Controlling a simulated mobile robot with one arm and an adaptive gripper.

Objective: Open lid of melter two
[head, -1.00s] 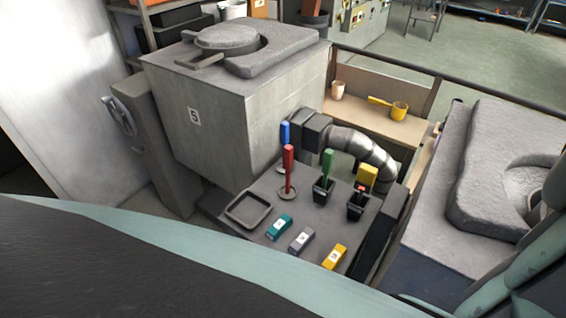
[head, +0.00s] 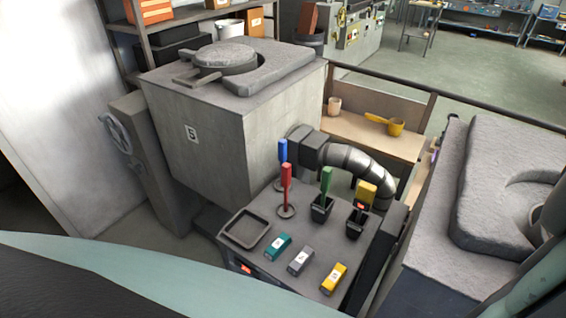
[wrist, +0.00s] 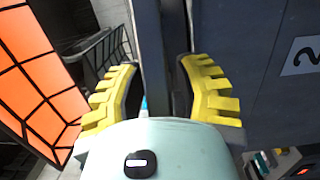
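In the wrist view a grey metal housing (wrist: 255,85) carries a white plate with a black 2 (wrist: 303,52). No lid of it shows there. My gripper (wrist: 157,62) has two yellow toothed fingers spread apart. A dark grey upright bar shows in the gap between them; I cannot tell how far behind the fingers it is. In the head view a box-shaped melter (head: 205,115) has a label that reads like 5. Its round stone-like lid (head: 226,57) sits on top with a handle sticking out to the left. My gripper is not visible in the head view.
A second unit (head: 500,185) with a rough grey top stands at the right, partly hidden by my arm. A dark console (head: 265,225) holds coloured levers, a tray and small blocks. A bench (head: 365,130) bears cups. Open floor (head: 460,75) lies behind the railing.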

